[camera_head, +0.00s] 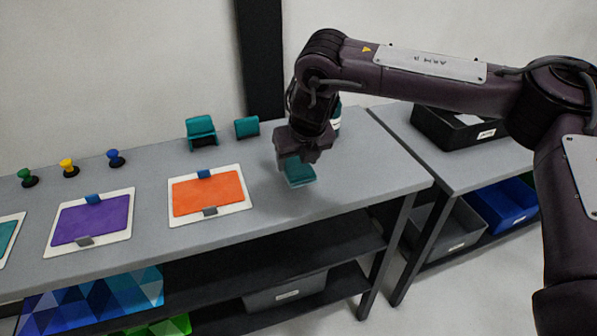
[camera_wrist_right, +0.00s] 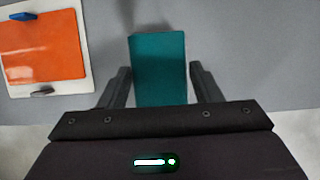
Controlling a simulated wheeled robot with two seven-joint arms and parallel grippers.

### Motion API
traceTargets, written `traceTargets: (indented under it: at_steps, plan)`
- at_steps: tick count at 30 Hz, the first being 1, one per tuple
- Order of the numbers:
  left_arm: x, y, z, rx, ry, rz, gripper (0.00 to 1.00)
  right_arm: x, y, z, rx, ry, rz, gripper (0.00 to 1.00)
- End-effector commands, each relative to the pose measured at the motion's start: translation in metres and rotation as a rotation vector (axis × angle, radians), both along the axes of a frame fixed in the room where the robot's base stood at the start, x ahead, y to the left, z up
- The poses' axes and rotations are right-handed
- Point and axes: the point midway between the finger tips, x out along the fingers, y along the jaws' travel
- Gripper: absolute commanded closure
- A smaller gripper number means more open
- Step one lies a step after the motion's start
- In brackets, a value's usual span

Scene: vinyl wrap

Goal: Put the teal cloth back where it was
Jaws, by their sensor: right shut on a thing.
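The teal cloth (camera_head: 300,177) is a small teal block-like piece held under my right gripper (camera_head: 295,160), over the right part of the grey table (camera_head: 240,220). In the right wrist view the teal cloth (camera_wrist_right: 160,65) stands out between the two dark fingers of the right gripper (camera_wrist_right: 160,80). The right gripper is shut on it. I cannot tell whether the cloth touches the table top. My left gripper is not in view.
A teal stand (camera_head: 201,128) and a teal block (camera_head: 247,127) stand at the table's back. An orange sheet (camera_head: 208,192) and a purple sheet (camera_head: 92,219) lie clipped on white boards at left. A teal container (camera_head: 337,115) stands partly hidden behind the gripper.

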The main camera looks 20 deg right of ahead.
Motion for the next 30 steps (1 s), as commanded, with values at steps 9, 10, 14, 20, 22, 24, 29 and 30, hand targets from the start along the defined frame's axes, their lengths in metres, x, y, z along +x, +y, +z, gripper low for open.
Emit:
traceTargets:
  at_steps: [9,10,14,20,22,24,29,30]
  plan:
    - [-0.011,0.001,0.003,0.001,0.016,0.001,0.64,-0.001,0.0,-0.041,-0.001,0.002,0.0,0.63]
    - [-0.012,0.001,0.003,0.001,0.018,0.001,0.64,-0.001,0.0,-0.042,-0.001,0.002,0.0,0.63]
    - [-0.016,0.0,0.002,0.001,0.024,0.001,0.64,0.0,0.0,-0.042,-0.001,0.001,0.0,0.63]
    - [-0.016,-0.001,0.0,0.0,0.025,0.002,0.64,-0.001,0.0,-0.045,-0.001,0.002,0.0,0.63]
    - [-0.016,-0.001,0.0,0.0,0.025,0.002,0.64,0.0,0.0,-0.045,-0.001,0.001,0.0,0.38]
    - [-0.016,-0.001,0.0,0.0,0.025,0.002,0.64,0.0,0.0,-0.045,-0.001,0.001,0.0,0.29]
    - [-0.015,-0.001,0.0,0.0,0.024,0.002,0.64,0.0,0.0,-0.045,-0.001,0.001,0.0,0.2]
    - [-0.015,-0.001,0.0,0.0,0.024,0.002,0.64,0.0,0.0,-0.045,-0.001,0.001,0.0,0.2]
